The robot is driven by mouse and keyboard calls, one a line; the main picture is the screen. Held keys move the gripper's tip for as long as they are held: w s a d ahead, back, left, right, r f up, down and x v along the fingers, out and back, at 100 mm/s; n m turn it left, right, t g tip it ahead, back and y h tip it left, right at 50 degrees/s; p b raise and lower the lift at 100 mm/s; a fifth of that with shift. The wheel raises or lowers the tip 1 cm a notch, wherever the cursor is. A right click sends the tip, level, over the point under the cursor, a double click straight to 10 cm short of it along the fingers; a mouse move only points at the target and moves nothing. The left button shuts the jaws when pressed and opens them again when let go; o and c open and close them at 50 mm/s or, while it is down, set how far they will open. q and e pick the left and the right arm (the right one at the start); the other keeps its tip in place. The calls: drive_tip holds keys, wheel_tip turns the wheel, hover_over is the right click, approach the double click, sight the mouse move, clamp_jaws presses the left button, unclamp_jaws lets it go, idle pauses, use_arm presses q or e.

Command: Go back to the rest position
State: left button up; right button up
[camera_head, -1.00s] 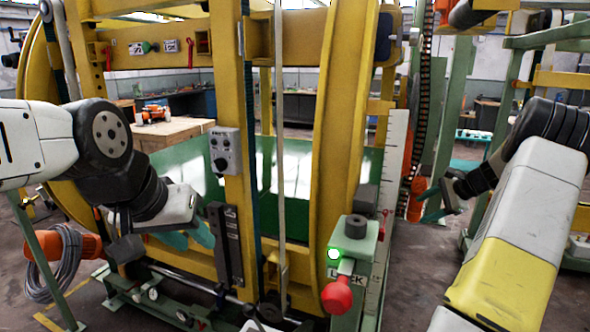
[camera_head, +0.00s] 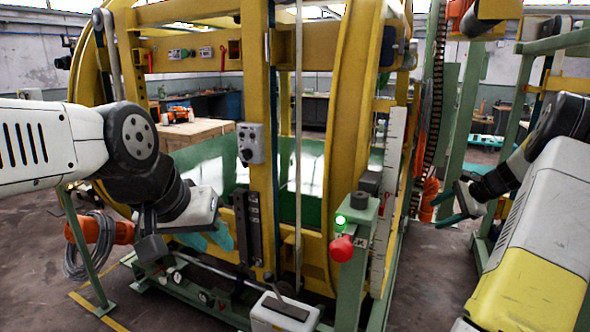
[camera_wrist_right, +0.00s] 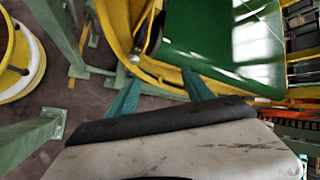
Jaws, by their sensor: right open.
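The yellow ring inverter (camera_head: 347,130) stands ahead of me, with a green panel (camera_head: 310,190) inside its ring. A green post (camera_head: 347,290) at its front carries a lit green lamp (camera_head: 341,220) and a red knob (camera_head: 341,248). My left gripper (camera_head: 208,238) hangs at the left in front of the frame; its teal fingers are partly hidden by its body, and I cannot tell their opening. My right gripper (camera_head: 460,211) is at the right, apart from the post. In the right wrist view its teal fingers (camera_wrist_right: 161,92) are spread with nothing between them.
A grey control box (camera_head: 250,144) is on the yellow upright. An orange part with a coiled cable (camera_head: 92,245) hangs at the left. A grey box with a lever (camera_head: 284,312) is low at the front. Green posts stand at the right. Bare floor shows at lower left.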

drive_tip(key=s+a+r+n+g+h, duration=0.1)
drive_tip(key=s+a+r+n, duration=0.3)
drive_tip(key=s+a+r, duration=0.4)
drive_tip(key=s+a+r+n+g+h, duration=0.1)
drive_tip(key=s+a+r+n, duration=0.45)
drive_tip(key=a, duration=0.55)
drive_tip(key=s+a+n, duration=0.4)
drive_tip(key=s+a, duration=0.1)
drive_tip(key=s, duration=0.4)
drive_tip(key=s+a+n+t+h, duration=0.1)
drive_tip(key=s+a+n, duration=0.3)
drive_tip(key=s, duration=0.6)
drive_tip(key=shift+s+a+t, duration=0.15)
drive_tip(key=shift+a+t, duration=0.15)
drive_tip(key=shift+a, duration=0.9)
drive_tip(key=shift+r, duration=0.1)
